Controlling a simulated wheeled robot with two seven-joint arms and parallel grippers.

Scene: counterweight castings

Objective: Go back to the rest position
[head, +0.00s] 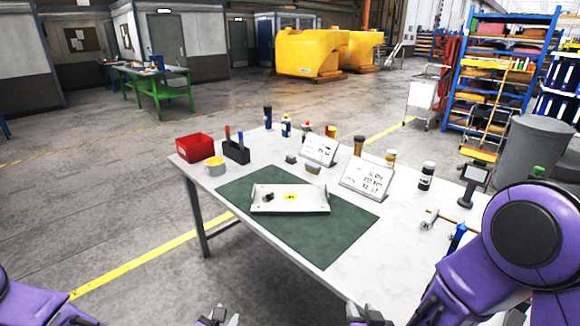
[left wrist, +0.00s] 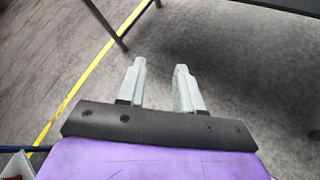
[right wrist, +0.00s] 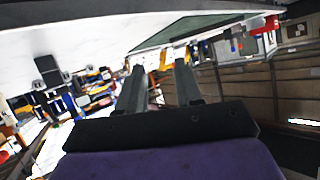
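My left gripper (head: 219,317) shows at the bottom edge of the head view, left of the table's near end. In the left wrist view its two pale fingers (left wrist: 160,66) stand apart with only floor between them. My right gripper (head: 368,314) is at the bottom edge of the head view, near the table's front edge. In the right wrist view its two fingers (right wrist: 160,66) are apart and empty, and the table's underside or edge fills the top left. Both grippers are mostly cut off in the head view.
A white table (head: 398,228) carries a green mat (head: 318,246) with a light metal casting (head: 290,199) on it. Floor left of the table is clear.

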